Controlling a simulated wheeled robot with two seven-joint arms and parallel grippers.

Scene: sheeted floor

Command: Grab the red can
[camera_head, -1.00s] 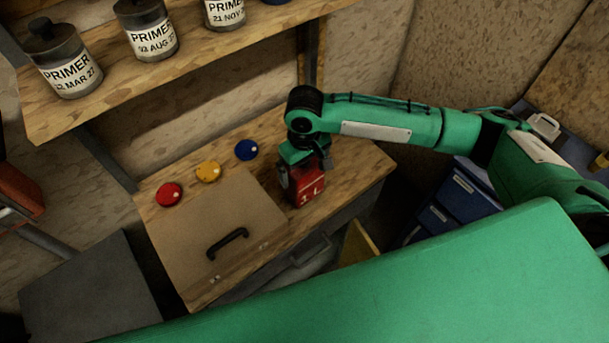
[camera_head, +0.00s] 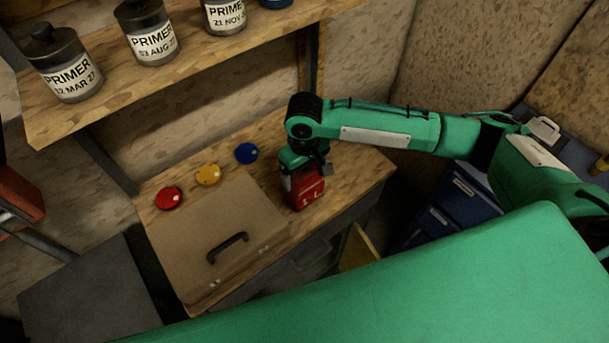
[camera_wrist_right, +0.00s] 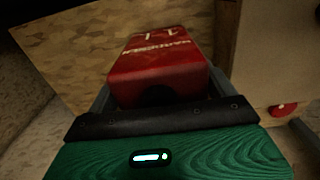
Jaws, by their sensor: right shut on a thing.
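The red can (camera_head: 309,192) stands on the wooden workbench near its right part, with a white "1 L" mark on its side. My right gripper (camera_head: 305,170) comes down on it from above and is shut on it. In the right wrist view the red can (camera_wrist_right: 158,68) sits between the two fingers of the right gripper (camera_wrist_right: 160,92), with white lettering on its face. Whether its bottom touches the bench is hard to tell. My left gripper is not in view.
A tan case (camera_head: 215,235) with a black handle lies left of the can. Red (camera_head: 168,197), yellow (camera_head: 208,175) and blue (camera_head: 246,153) round lids lie behind it. A shelf (camera_head: 190,75) with primer tins is above. Blue drawers (camera_head: 462,195) stand at the right.

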